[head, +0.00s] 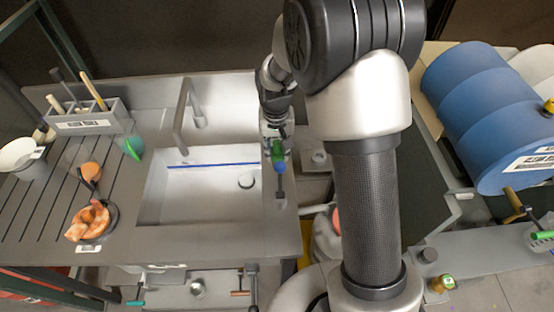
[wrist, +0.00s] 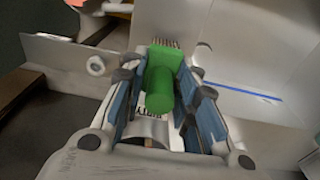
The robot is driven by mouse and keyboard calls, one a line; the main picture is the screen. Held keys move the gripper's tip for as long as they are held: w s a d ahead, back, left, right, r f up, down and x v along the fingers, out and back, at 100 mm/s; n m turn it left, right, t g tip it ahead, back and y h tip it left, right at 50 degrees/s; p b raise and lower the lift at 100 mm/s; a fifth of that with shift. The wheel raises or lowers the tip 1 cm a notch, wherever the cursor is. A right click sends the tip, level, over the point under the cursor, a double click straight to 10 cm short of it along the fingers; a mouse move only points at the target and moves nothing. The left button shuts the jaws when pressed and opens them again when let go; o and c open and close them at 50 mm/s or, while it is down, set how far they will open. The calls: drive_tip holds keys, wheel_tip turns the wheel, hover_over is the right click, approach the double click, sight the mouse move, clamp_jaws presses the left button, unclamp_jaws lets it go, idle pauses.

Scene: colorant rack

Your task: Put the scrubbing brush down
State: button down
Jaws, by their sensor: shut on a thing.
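The scrubbing brush (wrist: 160,82) is green, with a round handle end towards the wrist camera and dark bristles at its far end. My gripper (wrist: 165,103) is shut on it, with a blue-padded finger on each side. In the head view, the green brush (head: 277,149) shows small below my gripper (head: 278,138), over the right rim of the sink (head: 200,209). My arm hides part of that area. I cannot tell the gap between the brush and the surface below it.
A grey holder (head: 88,122) with several tools stands at the back left of the counter. An orange-filled dish (head: 94,218), a green cup (head: 133,147) and a white bucket (head: 18,158) are at left. A tap (head: 183,115) rises behind the sink. A blue drum (head: 480,110) lies at right.

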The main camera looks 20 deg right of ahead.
sight(277, 158)
drive_tip(key=shift+f+b, duration=0.6)
drive_tip(key=shift+f, duration=1.5)
drive_tip(key=shift+f, duration=0.1)
drive_tip(key=c, duration=1.3)
unclamp_jaws()
